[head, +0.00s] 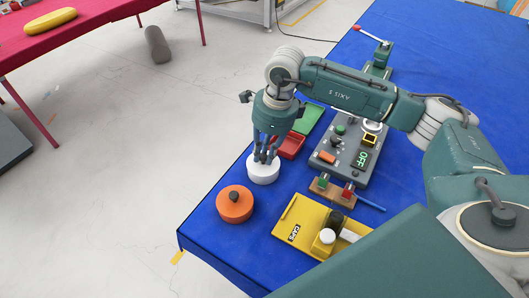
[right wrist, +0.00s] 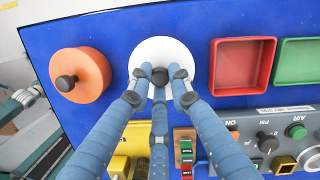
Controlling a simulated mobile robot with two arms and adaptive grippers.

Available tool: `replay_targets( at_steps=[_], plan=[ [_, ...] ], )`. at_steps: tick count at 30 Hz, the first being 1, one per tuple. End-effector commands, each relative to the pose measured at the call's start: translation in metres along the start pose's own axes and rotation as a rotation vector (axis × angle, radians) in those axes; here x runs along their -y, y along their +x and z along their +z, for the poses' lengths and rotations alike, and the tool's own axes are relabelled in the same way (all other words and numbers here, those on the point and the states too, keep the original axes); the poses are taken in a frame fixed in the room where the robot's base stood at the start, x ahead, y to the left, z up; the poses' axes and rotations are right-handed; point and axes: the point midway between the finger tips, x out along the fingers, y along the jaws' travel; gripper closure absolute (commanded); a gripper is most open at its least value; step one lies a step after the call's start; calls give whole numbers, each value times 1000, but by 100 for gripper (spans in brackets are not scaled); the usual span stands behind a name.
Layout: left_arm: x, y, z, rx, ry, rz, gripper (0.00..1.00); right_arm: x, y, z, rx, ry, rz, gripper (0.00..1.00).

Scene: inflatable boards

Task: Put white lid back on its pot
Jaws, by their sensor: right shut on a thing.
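The white pot (head: 264,172) stands on the blue table near its left edge, with my right gripper (head: 266,155) directly above it. In the right wrist view the white lid (right wrist: 160,50) shows as a round disc from above. My right gripper (right wrist: 165,76) is shut on the dark knob (right wrist: 178,72) of this lid, its fingers around it. The lid covers the pot's opening from this side; I cannot tell whether it rests fully on the rim.
An orange pot (head: 235,205) with a dark knob stands close to the left. A red tray (head: 290,146) and a green tray (head: 309,118) lie behind. A grey control panel (head: 345,150) and a yellow board (head: 305,225) lie to the right. The table's left edge is near.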

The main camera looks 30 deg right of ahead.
Motion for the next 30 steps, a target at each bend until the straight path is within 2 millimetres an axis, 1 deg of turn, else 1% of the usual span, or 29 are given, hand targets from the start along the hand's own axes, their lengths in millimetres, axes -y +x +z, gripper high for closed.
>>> replay_targets(
  at_steps=[30],
  plan=[
    [0, 5, 1, 0, -2, 0, 57, 0, 0, 0, 0, 0, 0, 100]
  ],
)
